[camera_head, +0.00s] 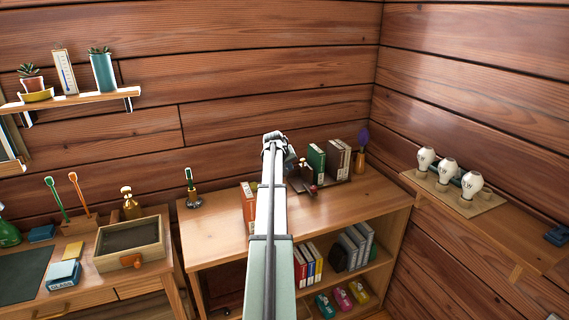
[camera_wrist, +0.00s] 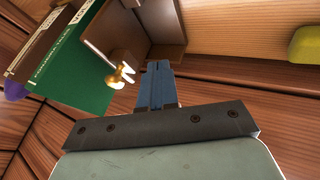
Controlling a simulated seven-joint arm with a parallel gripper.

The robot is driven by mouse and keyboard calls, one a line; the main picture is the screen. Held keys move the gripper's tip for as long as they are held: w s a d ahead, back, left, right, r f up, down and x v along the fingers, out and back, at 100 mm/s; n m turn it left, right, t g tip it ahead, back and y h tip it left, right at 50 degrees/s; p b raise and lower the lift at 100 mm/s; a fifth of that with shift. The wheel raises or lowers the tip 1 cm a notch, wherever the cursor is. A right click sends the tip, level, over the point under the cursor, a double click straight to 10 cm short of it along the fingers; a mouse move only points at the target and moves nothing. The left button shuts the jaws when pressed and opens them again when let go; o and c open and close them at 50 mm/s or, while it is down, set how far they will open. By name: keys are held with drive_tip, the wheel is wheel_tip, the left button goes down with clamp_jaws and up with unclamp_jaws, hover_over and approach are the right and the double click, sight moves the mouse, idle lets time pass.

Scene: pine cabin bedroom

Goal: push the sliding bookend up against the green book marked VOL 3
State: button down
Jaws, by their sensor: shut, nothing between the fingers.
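A dark wooden book rack (camera_head: 334,184) stands on top of the bookcase. A green book (camera_head: 316,158) stands upright in it, with grey-brown books to its right; its marking is too small to read. The green book also shows at the left of the wrist view (camera_wrist: 80,62). A brass knob (camera_wrist: 120,76) is near the green book's edge. My gripper (camera_wrist: 158,66) is shut and empty, its tips close to the bookend; contact is unclear. My arm partly hides this area in the head view.
An orange-brown book (camera_head: 248,200) stands left of my arm on the bookcase top (camera_head: 215,232). A vase with a purple flower (camera_head: 360,152) stands right of the rack. Bulbs (camera_head: 447,172) sit on the right shelf.

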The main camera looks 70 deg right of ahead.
sight(306, 164)
drive_tip(key=shift+s+d+r, duration=0.1)
drive_tip(key=shift+s+d, duration=0.95)
drive_tip(key=shift+s, duration=0.05)
drive_tip(key=s+d, duration=0.3)
drive_tip(key=shift+s+d, duration=0.1)
drive_tip(key=shift+d, duration=0.05)
drive_tip(key=w+a+r, duration=0.3)
drive_tip(key=a+r, duration=0.5)
drive_tip(key=a, duration=0.1)
drive_tip(key=shift+w, duration=0.25)
